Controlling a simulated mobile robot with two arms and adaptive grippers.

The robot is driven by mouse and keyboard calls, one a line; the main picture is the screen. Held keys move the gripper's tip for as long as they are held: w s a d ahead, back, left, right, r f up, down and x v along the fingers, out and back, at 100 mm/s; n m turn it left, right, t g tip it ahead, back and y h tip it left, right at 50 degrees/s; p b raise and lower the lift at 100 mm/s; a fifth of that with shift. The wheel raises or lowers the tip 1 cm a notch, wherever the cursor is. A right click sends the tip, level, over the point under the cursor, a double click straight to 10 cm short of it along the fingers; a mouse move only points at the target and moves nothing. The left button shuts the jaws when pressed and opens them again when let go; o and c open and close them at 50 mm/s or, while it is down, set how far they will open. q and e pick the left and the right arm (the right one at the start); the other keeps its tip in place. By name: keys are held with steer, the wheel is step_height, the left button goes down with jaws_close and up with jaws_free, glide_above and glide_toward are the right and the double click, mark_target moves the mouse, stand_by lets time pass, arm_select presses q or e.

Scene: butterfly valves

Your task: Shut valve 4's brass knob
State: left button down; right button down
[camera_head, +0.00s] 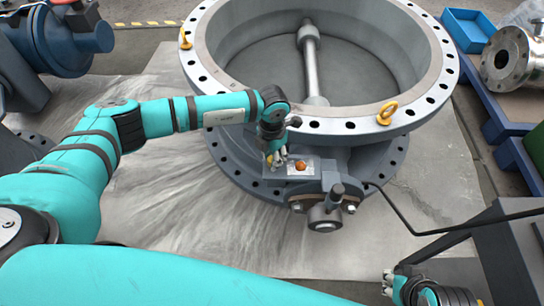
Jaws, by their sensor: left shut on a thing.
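The big grey flanged valve (222,150) stands upright on the floor sheet, with its round bore and disc shaft (310,60) facing up. A small metal plate (275,183) on its near side carries an orange-copper knob (300,165). My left gripper (276,160) reaches down to the plate's left end, just left of that knob, and is shut on a small yellow brass knob (270,159), mostly hidden by the fingers. No valve number is readable. My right gripper (389,282) is low at the right, apart from the valve; its opening is too small to judge.
Yellow lifting eyes (387,112) sit on the flange rim. A stub shaft (325,216) juts out below the plate. A black cable (400,213) runs right. Blue machinery (62,40) stands upper left. A steel flanged pipe (505,60) lies at right. The left floor sheet is clear.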

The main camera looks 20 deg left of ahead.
stand_by(0.3)
arm_select(q)
steer(key=c, duration=1)
jaws_free()
steer(key=shift+r, duration=0.15)
step_height(320, 180, up, 12)
steer(key=shift+d, duration=0.1)
